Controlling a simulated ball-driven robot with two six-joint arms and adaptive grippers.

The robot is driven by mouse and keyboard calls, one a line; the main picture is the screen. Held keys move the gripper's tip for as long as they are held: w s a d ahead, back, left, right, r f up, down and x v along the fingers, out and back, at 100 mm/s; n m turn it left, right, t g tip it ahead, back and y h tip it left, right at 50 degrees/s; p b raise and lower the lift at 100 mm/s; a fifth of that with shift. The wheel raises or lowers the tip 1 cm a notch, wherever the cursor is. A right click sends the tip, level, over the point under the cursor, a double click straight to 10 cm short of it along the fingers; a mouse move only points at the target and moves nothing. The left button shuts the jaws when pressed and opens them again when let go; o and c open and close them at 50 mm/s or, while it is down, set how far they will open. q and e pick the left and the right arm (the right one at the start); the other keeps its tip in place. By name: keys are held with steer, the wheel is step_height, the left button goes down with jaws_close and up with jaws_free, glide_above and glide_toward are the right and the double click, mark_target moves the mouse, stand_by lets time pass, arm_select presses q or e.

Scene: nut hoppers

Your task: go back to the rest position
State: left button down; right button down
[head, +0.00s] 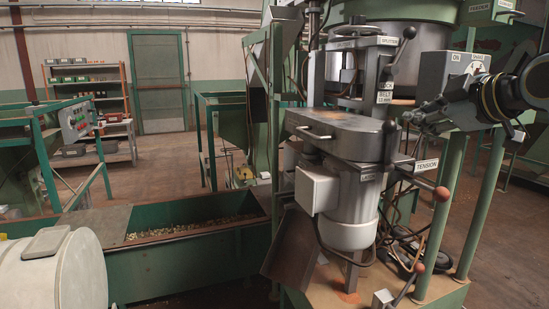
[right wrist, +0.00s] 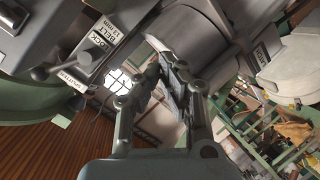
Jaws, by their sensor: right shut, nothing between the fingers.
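My right gripper (head: 418,114) comes in from the right in the head view, in front of the machine's upper right side. Its fingers are shut with nothing between them. The fingers also show in the right wrist view (right wrist: 165,72), close together. The gripper is near the lever and the plate labelled "LOCK" and "BELT 13 MM" (head: 385,88); I cannot tell whether it touches anything. The grey cracking machine (head: 340,135) with its white motor (head: 348,205) stands in the middle. My left gripper is not in the head view.
A green trough (head: 190,265) holding nuts lies left of the machine. A lever with a red knob, labelled "TENSION" (head: 426,165), sticks out on the right. A switch box (head: 452,70) and green posts (head: 450,190) stand near my right arm. Open floor (head: 160,165) lies behind the trough.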

steer(key=s+a+f+m+g+h, duration=0.1)
steer(key=s+f+m, duration=0.1)
steer(key=s+f, duration=0.35)
steer(key=s+a+f+m+g, duration=0.1)
steer(key=s+f+g, duration=0.15)
steer(key=f, duration=0.55)
steer(key=s+f+m+g+h, duration=0.1)
steer(key=s+f+m+g, duration=0.3)
steer(key=s, duration=0.6)
steer(key=s+d+f+m+h, duration=0.1)
steer(key=s+f+m, duration=0.1)
steer(key=s+f, duration=0.65)
steer(key=s+f+m+g+h, duration=0.2)
steer(key=s+f+m+g, duration=0.1)
steer(key=s, duration=0.9)
steer(key=s+d+f+g+b, duration=0.1)
steer(key=s+d+f+b, duration=0.15)
steer(key=f, duration=1.45)
steer(key=s+d+f+b, duration=0.1)
steer(key=f+b, duration=0.2)
steer(key=f, duration=1.4)
steer(key=s+f+g+b, duration=0.1)
steer(key=s+f+b, duration=0.3)
steer(key=s+f, duration=1.2)
steer(key=shift+s+d+f+m+y, duration=0.15)
steer(key=shift+s+f+m+y, duration=0.2)
steer(key=shift+f+m, duration=0.1)
